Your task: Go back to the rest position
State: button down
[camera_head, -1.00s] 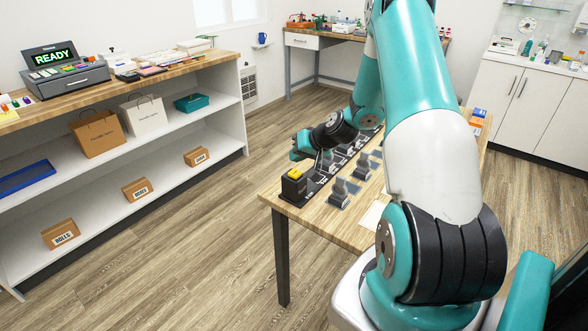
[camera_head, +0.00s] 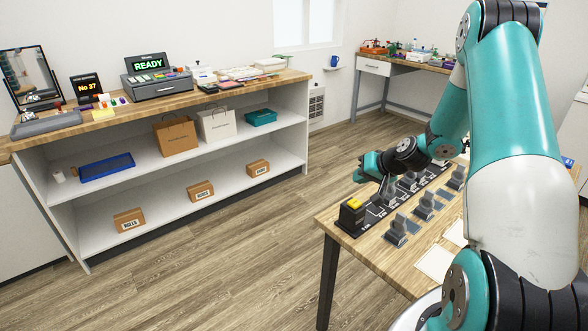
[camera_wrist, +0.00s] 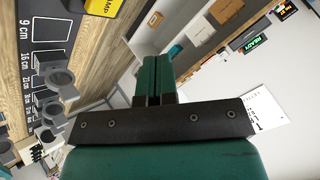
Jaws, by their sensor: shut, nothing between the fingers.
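My gripper (camera_wrist: 154,62) shows in the wrist view as two teal fingers side by side, touching, with nothing between them. In the head view my gripper (camera_head: 362,178) is the small teal end of my arm, low resolution and partly hidden, near the left end of the wooden worktable (camera_head: 345,222). It appears above the table's far edge, near the dark strip of stands; I cannot tell the exact gap. My arm reaches from the right side of the picture, bent at the elbow.
A shelf counter (camera_head: 190,115) along the wall holds a READY register (camera_head: 152,76), bags and boxes. Open wooden floor (camera_head: 235,250) lies between counter and table.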

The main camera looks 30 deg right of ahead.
jog(key=shift+a, duration=0.1)
jog(key=s+a+r+n+g+y, duration=0.1)
jog(key=s+a+r+n+g, duration=0.1)
jog(key=a+r, duration=0.5)
jog(key=s+a+r+n+g+y, duration=0.1)
jog(key=s+a+r+n, duration=0.15)
jog(key=a, duration=0.85)
jog(key=s+a+r+n+g+y, duration=0.1)
jog(key=a+r+n+g, duration=0.15)
jog(key=a+r, duration=0.4)
jog(key=s+a+r+n+g, duration=0.1)
jog(key=s+a+r+n, duration=0.1)
jog(key=s+a, duration=0.4)
jog(key=s+a+r+n+g+h, duration=0.1)
jog(key=s+a+n, duration=0.3)
jog(key=s, duration=1.1)
jog(key=a+g, duration=0.1)
jog(key=a, duration=0.1)
jog(key=shift+a+r, duration=0.4)
jog(key=shift+a+g, duration=0.15)
jog(key=shift+g, duration=0.1)
